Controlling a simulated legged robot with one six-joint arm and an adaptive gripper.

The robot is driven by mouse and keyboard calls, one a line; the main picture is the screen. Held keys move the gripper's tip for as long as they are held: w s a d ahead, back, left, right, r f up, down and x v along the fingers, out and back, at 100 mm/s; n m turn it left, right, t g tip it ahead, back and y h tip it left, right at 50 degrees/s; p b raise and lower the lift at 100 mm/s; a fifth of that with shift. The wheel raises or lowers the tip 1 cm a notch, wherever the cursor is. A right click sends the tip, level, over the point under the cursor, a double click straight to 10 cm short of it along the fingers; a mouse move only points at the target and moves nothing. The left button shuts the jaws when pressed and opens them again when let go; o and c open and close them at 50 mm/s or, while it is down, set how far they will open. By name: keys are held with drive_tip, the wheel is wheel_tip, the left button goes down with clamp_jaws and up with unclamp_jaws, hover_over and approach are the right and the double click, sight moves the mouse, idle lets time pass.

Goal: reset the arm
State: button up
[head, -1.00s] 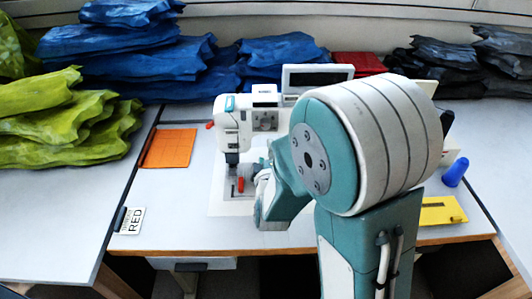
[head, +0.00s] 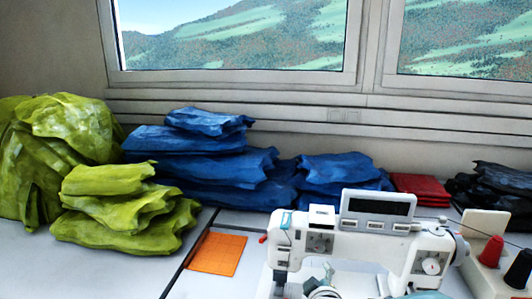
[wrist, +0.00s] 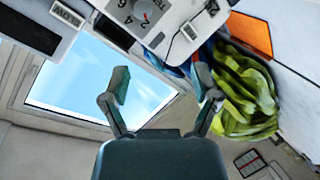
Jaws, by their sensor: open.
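My gripper (wrist: 162,82) shows in the wrist view with its two fingers spread apart and nothing between them. Past the fingers are a window and the pale wall, seen at a tilt. The white sewing machine (wrist: 172,14) is at the top of the wrist view, apart from the fingers. In the head view the sewing machine (head: 365,248) stands at the lower right. Only small parts of my arm show at the bottom edge there, and most of it is out of view.
Green folded fabric (head: 130,215) lies at the left, with blue stacks (head: 205,160) behind. A red stack (head: 420,187) and dark stacks (head: 490,190) are at the right. An orange sheet (head: 218,253) lies on the table left of the machine. Thread spools (head: 491,251) stand at the right.

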drive_tip(key=s+d+r+m+g, duration=0.1)
drive_tip(key=s+r+m+g, duration=0.2)
drive_tip(key=s, duration=0.8)
drive_tip(key=s+d+r+m+g, duration=0.2)
drive_tip(key=s+r+m+g, duration=0.2)
drive_tip(key=s, duration=0.8)
drive_tip(key=shift+s+d+m+g+y, duration=0.15)
drive_tip(key=shift+m+g+y, duration=0.15)
drive_tip(key=shift+m+g, duration=0.7)
